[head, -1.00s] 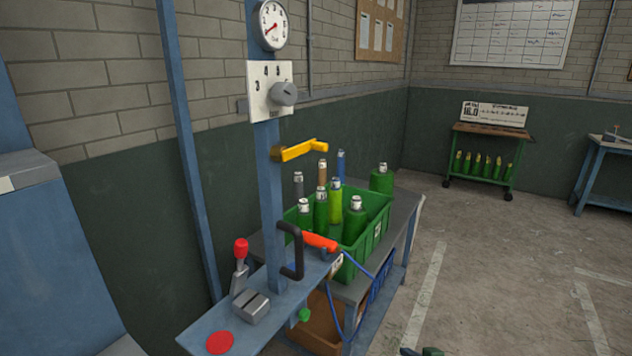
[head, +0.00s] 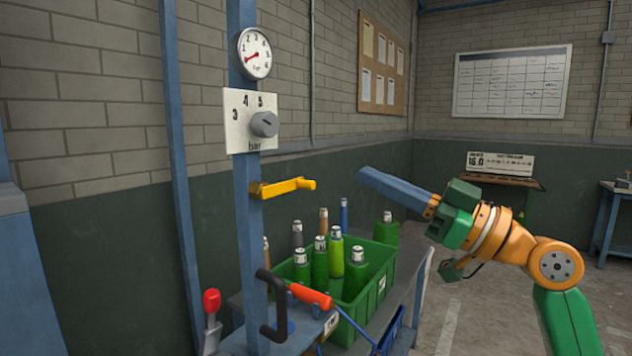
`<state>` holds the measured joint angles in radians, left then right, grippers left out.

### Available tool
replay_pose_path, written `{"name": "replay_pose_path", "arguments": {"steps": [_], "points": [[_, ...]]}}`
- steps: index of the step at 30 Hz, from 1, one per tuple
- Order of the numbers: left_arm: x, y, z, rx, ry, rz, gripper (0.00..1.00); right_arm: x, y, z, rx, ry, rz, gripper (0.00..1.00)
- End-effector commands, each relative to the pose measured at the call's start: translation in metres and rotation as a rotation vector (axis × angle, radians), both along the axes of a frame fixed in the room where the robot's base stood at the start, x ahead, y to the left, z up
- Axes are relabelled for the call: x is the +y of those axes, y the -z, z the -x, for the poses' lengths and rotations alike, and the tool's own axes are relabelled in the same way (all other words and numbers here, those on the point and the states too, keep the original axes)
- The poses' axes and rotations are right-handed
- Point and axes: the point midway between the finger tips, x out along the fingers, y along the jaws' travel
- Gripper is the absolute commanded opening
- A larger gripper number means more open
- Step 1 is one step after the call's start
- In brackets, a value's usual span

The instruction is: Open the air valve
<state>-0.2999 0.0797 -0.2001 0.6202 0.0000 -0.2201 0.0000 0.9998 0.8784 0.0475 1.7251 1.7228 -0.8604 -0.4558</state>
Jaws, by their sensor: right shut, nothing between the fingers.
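A yellow lever (head: 284,187), apparently the air valve's handle, sticks out sideways to the right from the blue post (head: 247,212). Above it are a grey knob (head: 264,124) on a white plate marked 3, 4, 5 and "bar", and a round gauge (head: 254,54) with its red needle pointing to the lower left. My right gripper (head: 366,176) comes in from the right with its long blue-grey fingers shut and empty. Its tips point left toward the lever, with a gap between them in the picture. My left gripper is out of view.
A green crate (head: 376,300) of several green and other bottles stands on the bench below the lever. A black handle (head: 266,305), an orange-red grip (head: 310,296) and a red-topped lever (head: 211,303) are lower. A low shelf (head: 497,181) stands at the back.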

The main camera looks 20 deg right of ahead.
Motion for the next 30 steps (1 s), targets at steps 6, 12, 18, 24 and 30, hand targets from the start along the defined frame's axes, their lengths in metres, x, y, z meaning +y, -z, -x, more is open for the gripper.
{"name": "replay_pose_path", "arguments": {"steps": [6, 12, 18, 24, 30], "points": [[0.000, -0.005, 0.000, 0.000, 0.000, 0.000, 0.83, 0.002, -0.003, -0.004, 0.003, -0.001, -0.002, 0.00], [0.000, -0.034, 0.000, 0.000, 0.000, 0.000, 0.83, 0.024, -0.021, -0.028, 0.005, -0.004, -0.005, 0.00], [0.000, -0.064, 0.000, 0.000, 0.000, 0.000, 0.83, 0.051, -0.036, -0.060, 0.005, -0.003, -0.006, 0.00], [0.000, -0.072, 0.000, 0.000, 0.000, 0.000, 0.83, 0.060, -0.013, -0.075, 0.009, 0.002, -0.004, 0.00], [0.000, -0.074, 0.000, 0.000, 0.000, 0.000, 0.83, 0.057, 0.006, -0.077, 0.006, 0.002, -0.003, 0.00]]}}
